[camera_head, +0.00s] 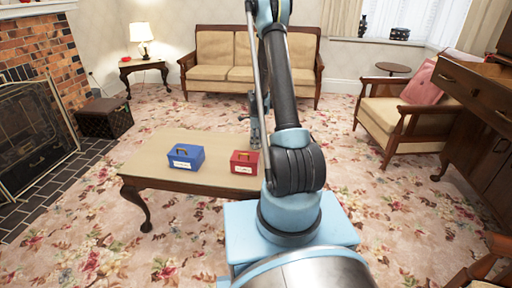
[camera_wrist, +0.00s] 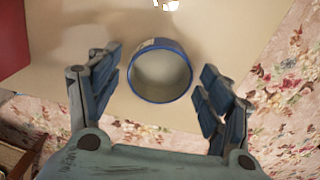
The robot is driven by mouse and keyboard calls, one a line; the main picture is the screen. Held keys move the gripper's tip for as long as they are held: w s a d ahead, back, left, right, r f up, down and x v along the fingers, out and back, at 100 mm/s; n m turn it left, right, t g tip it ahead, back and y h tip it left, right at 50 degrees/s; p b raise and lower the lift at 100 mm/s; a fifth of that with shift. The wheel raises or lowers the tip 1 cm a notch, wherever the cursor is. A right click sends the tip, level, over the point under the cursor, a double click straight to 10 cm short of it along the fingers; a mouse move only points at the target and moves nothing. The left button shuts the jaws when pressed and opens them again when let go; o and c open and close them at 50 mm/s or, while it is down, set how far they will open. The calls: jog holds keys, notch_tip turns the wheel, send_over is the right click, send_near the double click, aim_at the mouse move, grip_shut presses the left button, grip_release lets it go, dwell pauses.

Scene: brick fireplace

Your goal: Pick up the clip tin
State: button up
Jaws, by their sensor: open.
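A round, blue-rimmed tin (camera_wrist: 161,100), which looks like the clip tin, stands on the table with its pale inside showing. A small light label is on its upper left side. In the wrist view my gripper (camera_wrist: 160,82) is open, one finger on each side of the tin, with a gap on both sides. I cannot tell how far the fingertips are above the table. In the head view my gripper (camera_head: 256,138) is over the right part of the table, mostly behind my arm, and the tin is hidden there.
The low wooden table (camera_head: 150,165) carries a blue box (camera_head: 185,157) and a red box (camera_head: 244,162), both with handles. The red box also shows at the wrist view's upper left (camera_wrist: 12,40). An armchair (camera_head: 410,120) stands right, a sofa (camera_head: 220,60) behind. Floral carpet surrounds the table.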

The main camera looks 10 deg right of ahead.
jog(key=c, duration=0.9)
